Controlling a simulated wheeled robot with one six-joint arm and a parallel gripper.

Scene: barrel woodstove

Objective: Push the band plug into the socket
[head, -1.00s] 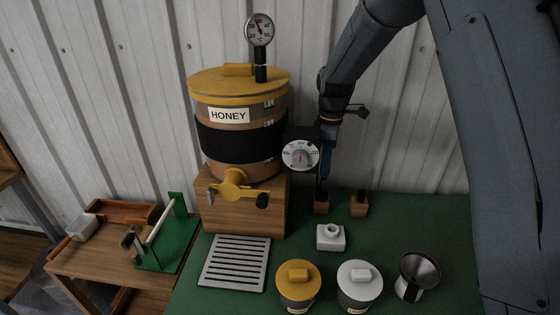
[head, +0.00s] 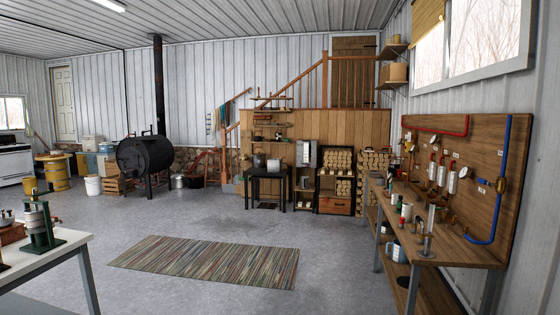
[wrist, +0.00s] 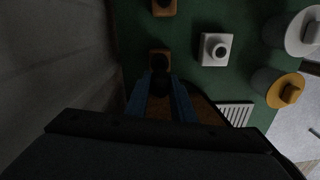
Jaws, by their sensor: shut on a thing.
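In the wrist view my gripper (wrist: 160,98) has its two blue fingers shut on a dark piece (wrist: 158,80), which looks like the band plug; its shape is hard to make out. The dark piece is at a small wooden block (wrist: 160,52) on the green bench top; I cannot tell whether it touches the block. A white square block (wrist: 205,50) with a round collar and dark opening stands to the right; I cannot tell if it is the socket. The head view shows neither gripper nor plug.
A second wooden block (wrist: 164,8) is at the top edge. A white lidded pot (wrist: 296,32), a yellow-lidded pot (wrist: 272,84) and a slatted tray (wrist: 236,114) stand on the right. The head view shows a workshop with a striped rug (head: 205,262) and black barrel stove (head: 145,157).

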